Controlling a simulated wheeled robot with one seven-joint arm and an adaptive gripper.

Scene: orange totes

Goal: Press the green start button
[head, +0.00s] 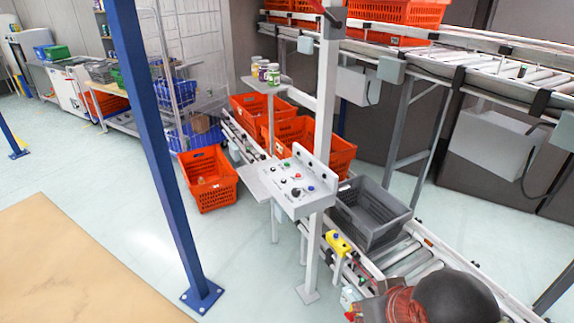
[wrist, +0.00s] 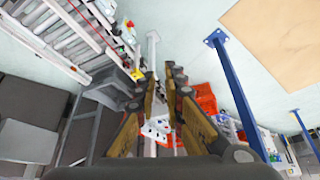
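A light grey control panel (head: 300,186) stands on a post in the middle of the head view, with several small coloured buttons and knobs on its sloped face. The gripper is not seen in the head view.
A yellow button box (head: 338,243) stands by the roller conveyor, close to a grey tote (head: 370,212). Orange totes (head: 209,180) lie behind and left of the panel. A blue post (head: 160,150) rises left of it. Open floor (head: 95,180) lies further left.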

